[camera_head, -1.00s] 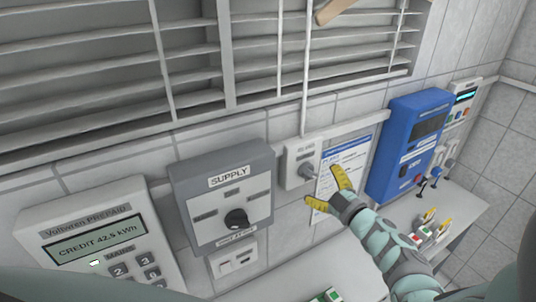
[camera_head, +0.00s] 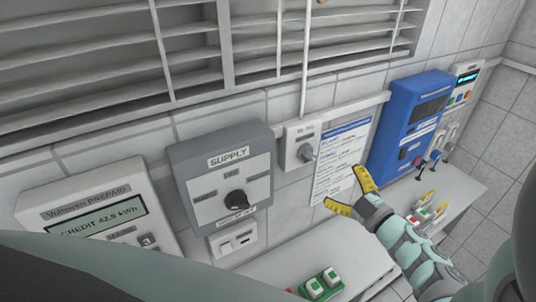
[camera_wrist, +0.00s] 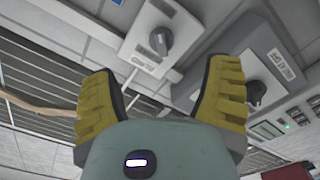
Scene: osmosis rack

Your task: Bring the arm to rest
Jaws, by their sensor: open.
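My gripper (camera_head: 352,192) has yellow padded fingers spread apart with nothing between them. In the head view it is in front of the printed notice on the wall, right of and below the small white switch box (camera_head: 303,147) with a grey knob. It appears apart from the knob. In the wrist view my gripper (camera_wrist: 165,95) shows both fingers wide apart. Beyond them are the white switch box (camera_wrist: 161,38) with its knob and the grey supply box (camera_wrist: 262,75).
The grey SUPPLY box (camera_head: 214,172) and a prepaid meter (camera_head: 82,215) are on the wall to the left. A blue unit (camera_head: 408,125) is at the right. Green blocks with white switches (camera_head: 321,284) lie on the bench (camera_head: 290,262). Slatted vents (camera_head: 100,75) are above.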

